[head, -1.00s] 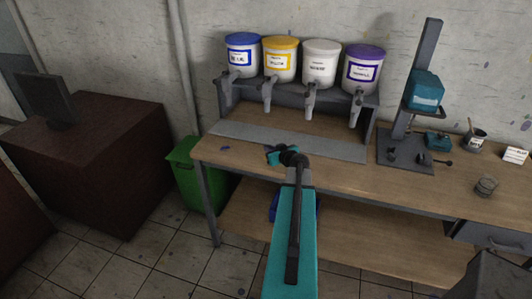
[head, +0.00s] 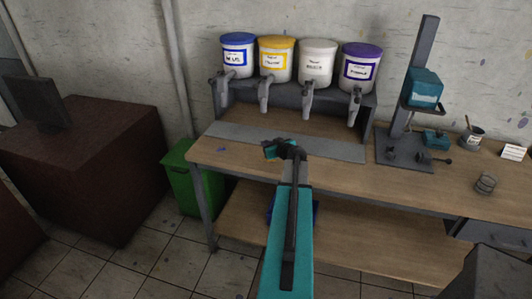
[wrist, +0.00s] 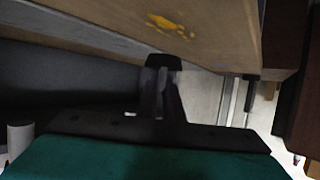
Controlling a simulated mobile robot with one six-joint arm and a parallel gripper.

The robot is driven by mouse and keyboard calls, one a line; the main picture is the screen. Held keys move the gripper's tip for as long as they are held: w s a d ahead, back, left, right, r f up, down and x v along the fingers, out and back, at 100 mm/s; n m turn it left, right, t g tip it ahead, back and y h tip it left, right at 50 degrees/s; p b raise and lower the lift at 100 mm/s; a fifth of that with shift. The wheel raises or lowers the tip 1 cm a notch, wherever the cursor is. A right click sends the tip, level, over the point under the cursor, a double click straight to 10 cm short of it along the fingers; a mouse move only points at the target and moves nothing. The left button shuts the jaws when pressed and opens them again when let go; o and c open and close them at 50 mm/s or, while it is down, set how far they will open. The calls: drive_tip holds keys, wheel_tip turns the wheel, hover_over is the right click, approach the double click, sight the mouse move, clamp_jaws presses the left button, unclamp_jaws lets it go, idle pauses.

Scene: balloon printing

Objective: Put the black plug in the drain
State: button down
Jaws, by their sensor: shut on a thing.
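My gripper (head: 270,151) is in front of the shelf of paint buckets, over the front part of the workbench near its left end. In the wrist view my gripper (wrist: 162,80) is shut on a small black thing, the black plug (wrist: 163,62), held at the fingertips. In the head view the plug cannot be made out clearly. I cannot make out a drain in either view. A long grey strip (head: 230,133) lies on the bench below the bucket taps.
The wooden workbench (head: 385,180) carries a blue, yellow, white and purple-lidded bucket (head: 360,67) on a grey shelf. A press stand (head: 420,85), a cup (head: 471,138) and a wire holder (head: 485,184) stand right. A green bin (head: 183,180) stands left.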

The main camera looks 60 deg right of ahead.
drive_tip(key=shift+s+f+b, duration=0.2)
drive_tip(key=shift+f+b, duration=0.35)
drive_tip(key=shift+b, duration=0.15)
wheel_tip(320, 180, down, 2)
drive_tip(key=b, duration=0.4)
drive_tip(key=shift+w+f, duration=0.1)
drive_tip(key=c, duration=1.9)
unclamp_jaws()
drive_tip(key=shift+f, duration=0.1)
drive_tip(key=shift+s+a+r, duration=0.15)
drive_tip(key=shift+s+r, duration=0.05)
drive_tip(key=shift+s, duration=0.05)
drive_tip(key=shift+b+v, duration=0.5)
drive_tip(key=shift+v, duration=5.25)
